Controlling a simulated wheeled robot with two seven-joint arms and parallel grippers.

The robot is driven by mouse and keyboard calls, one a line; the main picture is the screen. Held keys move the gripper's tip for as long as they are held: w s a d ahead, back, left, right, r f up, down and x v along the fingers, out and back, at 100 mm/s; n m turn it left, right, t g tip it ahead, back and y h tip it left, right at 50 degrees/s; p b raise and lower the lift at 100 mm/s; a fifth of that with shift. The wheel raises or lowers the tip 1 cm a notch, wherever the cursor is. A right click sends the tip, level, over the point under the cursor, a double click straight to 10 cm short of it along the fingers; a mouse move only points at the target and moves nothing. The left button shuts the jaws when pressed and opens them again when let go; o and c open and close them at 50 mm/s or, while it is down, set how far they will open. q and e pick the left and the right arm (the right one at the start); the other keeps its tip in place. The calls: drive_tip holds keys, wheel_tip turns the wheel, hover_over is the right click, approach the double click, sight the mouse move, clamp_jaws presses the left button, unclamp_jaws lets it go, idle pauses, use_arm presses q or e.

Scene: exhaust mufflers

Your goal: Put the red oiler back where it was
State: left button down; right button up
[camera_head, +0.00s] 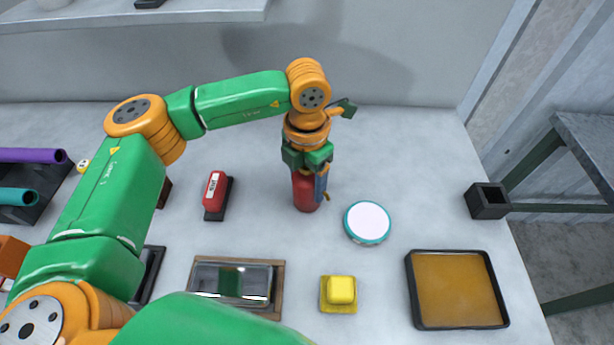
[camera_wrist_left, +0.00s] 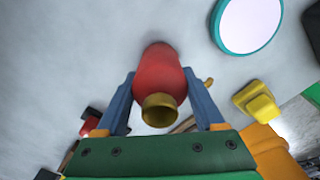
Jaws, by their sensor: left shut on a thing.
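The red oiler (camera_head: 305,192) is upright at the middle of the table, below my left gripper (camera_head: 312,178). In the left wrist view the oiler (camera_wrist_left: 160,75) shows its red body and brass-coloured neck between the two blue fingers. My left gripper (camera_wrist_left: 163,105) is shut on it. Whether the oiler's base touches the table is hard to tell. My right gripper is not in view; a green arm part of mine crosses the bottom edge in the head view.
A round white-topped teal disc (camera_head: 367,222) lies just right of the oiler. A red stapler-like object (camera_head: 216,192) lies left. A black square holder (camera_head: 487,204) is at right.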

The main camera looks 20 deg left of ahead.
use_arm(q)
drive_tip(key=shift+f, duration=0.2)
unclamp_jaws()
drive_tip(key=shift+r, duration=0.45)
wheel_tip(320, 180, up, 12)
drive_tip(key=shift+f+b, duration=0.2)
drive_tip(key=shift+b, duration=0.5)
